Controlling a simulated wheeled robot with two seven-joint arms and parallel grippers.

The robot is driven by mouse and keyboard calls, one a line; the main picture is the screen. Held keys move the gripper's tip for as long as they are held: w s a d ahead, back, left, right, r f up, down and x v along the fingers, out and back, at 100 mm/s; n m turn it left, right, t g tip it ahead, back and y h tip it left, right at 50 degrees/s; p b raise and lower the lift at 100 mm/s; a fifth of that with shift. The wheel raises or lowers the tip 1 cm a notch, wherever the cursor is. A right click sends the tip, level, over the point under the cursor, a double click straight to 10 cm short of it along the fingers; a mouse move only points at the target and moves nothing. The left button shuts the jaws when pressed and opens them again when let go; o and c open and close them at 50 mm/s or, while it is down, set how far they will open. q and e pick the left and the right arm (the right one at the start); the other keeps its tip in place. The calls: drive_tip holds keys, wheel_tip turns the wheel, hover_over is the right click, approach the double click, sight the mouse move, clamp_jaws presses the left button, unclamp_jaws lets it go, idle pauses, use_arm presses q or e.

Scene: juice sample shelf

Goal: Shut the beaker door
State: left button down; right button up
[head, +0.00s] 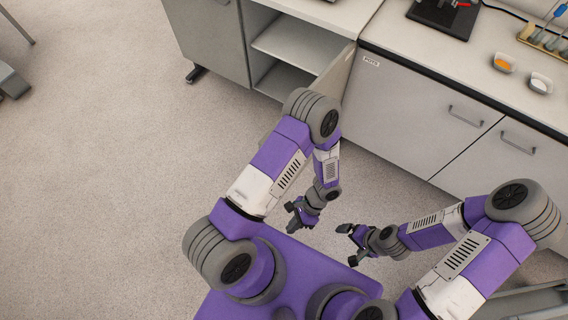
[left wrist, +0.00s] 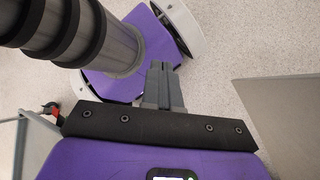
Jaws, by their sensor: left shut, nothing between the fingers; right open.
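The open cabinet door (head: 337,84) is a pale panel that stands swung out from a cabinet with bare shelves (head: 292,46). I cannot read a beaker label on it, and its lower part is hidden behind my left arm. My left gripper (head: 296,218) is shut and empty, in front of the cabinets and apart from the door. Its closed fingers also show in the left wrist view (left wrist: 164,86). My right gripper (head: 350,243) is open and empty, to the right of the left one. A grey panel (left wrist: 285,120) shows at the right of the left wrist view; I cannot tell which panel it is.
A closed front labelled POTS (head: 405,100) with bar handles is right of the open cabinet. Another closed grey front (head: 207,40) is to its left. The counter (head: 420,45) holds a black device and small dishes. The floor (head: 120,150) at left is mostly clear.

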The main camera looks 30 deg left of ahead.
use_arm(q)
drive_tip(key=w+a+m+t+y+b, duration=0.35)
drive_tip(key=w+m+y, duration=0.25)
drive_tip(key=w+y, duration=0.25)
drive_tip(key=w+d+r+m+t+y+b, duration=0.3)
drive_tip(key=w+d+r+t+y, duration=0.1)
drive_tip(key=w+r+t+y, duration=0.3)
drive_tip(key=w+a+b, duration=0.1)
drive_tip(key=w+a, duration=0.1)
drive_tip(key=a, duration=1.1)
drive_tip(key=shift+w+f+g, duration=0.2)
drive_tip(key=shift+f+g, duration=0.15)
drive_tip(key=shift+f, duration=0.1)
drive_tip(key=shift+a+h, duration=0.15)
drive_tip(key=shift+h, duration=0.1)
